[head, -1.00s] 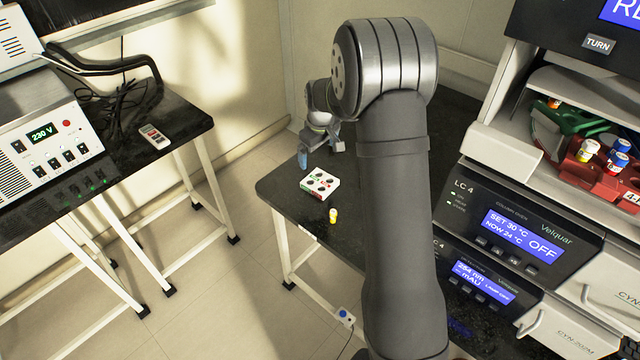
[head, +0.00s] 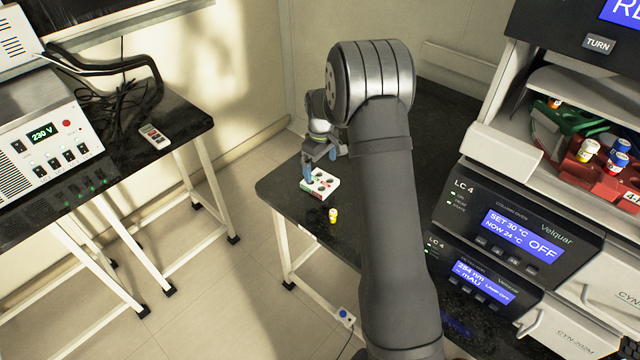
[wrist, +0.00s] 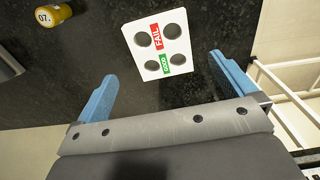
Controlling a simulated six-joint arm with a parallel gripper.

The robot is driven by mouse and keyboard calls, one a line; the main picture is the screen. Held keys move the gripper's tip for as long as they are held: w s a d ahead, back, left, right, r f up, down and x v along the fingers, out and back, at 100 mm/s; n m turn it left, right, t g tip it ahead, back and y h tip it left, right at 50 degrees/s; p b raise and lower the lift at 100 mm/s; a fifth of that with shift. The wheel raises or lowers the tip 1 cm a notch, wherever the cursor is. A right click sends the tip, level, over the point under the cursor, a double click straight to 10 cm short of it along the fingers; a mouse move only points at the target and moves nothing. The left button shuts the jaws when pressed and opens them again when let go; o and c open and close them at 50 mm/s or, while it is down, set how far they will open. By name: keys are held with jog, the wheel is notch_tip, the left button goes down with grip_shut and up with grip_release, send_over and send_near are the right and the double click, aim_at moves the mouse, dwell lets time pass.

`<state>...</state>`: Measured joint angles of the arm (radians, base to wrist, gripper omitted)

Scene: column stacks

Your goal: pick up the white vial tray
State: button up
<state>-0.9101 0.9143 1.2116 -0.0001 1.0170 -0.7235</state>
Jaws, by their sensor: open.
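The white vial tray (head: 327,190) lies on the dark bench top near its left corner. In the wrist view the tray (wrist: 163,48) shows several dark round holes, which look empty, and red FAIL and green GOOD labels. My gripper (head: 320,161) is open, with blue fingers, just above and behind the tray in the head view. In the wrist view my gripper (wrist: 162,68) has one finger on each side of the tray's near end, with dark bench showing between fingers and tray. Nothing is held.
Instrument stacks (head: 510,235) stand at the right. Bench around the tray is mostly clear.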

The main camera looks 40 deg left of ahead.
aim_at(321, 182)
jog(key=shift+s+d+f, duration=0.1)
jog(key=shift+d+f, duration=0.05)
jog(key=shift+f, duration=3)
jog(key=c, duration=1.1)
jog(key=shift+r, duration=0.1)
